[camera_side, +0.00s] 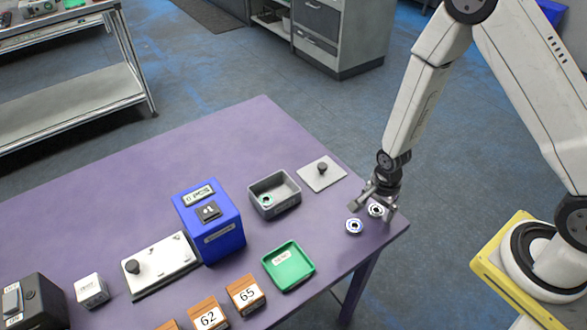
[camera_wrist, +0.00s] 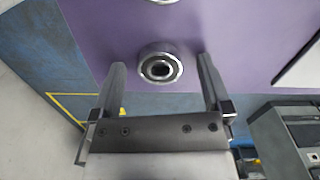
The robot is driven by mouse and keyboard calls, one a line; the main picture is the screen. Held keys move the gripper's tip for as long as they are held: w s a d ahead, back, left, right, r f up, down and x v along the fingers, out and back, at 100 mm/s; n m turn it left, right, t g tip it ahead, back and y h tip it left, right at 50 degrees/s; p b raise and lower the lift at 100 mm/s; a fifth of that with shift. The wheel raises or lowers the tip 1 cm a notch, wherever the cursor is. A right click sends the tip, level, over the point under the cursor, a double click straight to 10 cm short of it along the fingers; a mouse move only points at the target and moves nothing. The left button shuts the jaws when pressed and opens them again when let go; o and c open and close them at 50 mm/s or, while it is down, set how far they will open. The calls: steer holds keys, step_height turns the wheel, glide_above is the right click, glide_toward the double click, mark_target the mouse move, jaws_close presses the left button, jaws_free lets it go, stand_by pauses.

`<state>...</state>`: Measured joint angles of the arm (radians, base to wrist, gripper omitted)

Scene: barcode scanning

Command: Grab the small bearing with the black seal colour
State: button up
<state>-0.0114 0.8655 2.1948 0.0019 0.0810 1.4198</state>
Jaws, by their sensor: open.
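A small bearing with a silver ring and a dark seal (camera_side: 376,210) lies flat on the purple table near its right corner. In the wrist view this bearing (camera_wrist: 160,69) sits between the tips of my two fingers, with a gap on each side. My gripper (camera_side: 372,207) is open and low over it, pointing down; it also shows in the wrist view (camera_wrist: 162,64). A second bearing with a bluish seal (camera_side: 354,226) lies close beside it, to the left and nearer the front. Only the edge of another bearing (camera_wrist: 161,1) shows at the top of the wrist view.
A grey bin (camera_side: 283,207) holds a bearing with a green seal (camera_side: 267,199). A green tray (camera_side: 304,279), a blue box (camera_side: 225,239), a grey plate with a knob (camera_side: 333,177) and orange numbered blocks (camera_side: 240,306) stand to the left. The table edge is close by.

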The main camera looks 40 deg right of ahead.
mark_target(376, 210)
steer(key=shift+c, duration=0.2)
jaws_close()
steer(key=shift+r, duration=0.1)
step_height(376, 210, up, 10)
stand_by(1.1)
steer(key=shift+w, duration=0.1)
stand_by(0.5)
